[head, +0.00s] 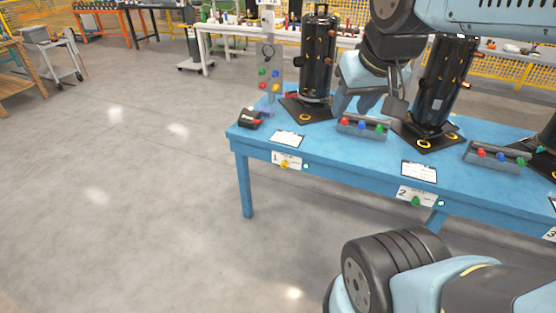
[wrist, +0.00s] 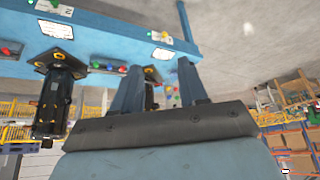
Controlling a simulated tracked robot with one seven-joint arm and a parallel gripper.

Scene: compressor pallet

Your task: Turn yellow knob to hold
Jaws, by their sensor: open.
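The yellow knob (head: 284,165) sits on a white label plate marked 1 on the front edge of the blue table (head: 330,168). Its pointing direction is too small to tell. My gripper (head: 368,108) is above the table, to the right of the knob and higher, between the two black compressors. In the wrist view my gripper (wrist: 160,66) has two fingers spread apart with nothing held. The label plate (wrist: 162,38) of station 1 shows there beyond the fingers; the knob itself is unclear.
A green knob (head: 415,201) is on plate 2. Black compressors (head: 318,60) stand on the table, with clipboards (head: 287,139) and a grey tray of coloured parts (head: 362,127) near them. A red-black tool (head: 250,118) lies at the left corner.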

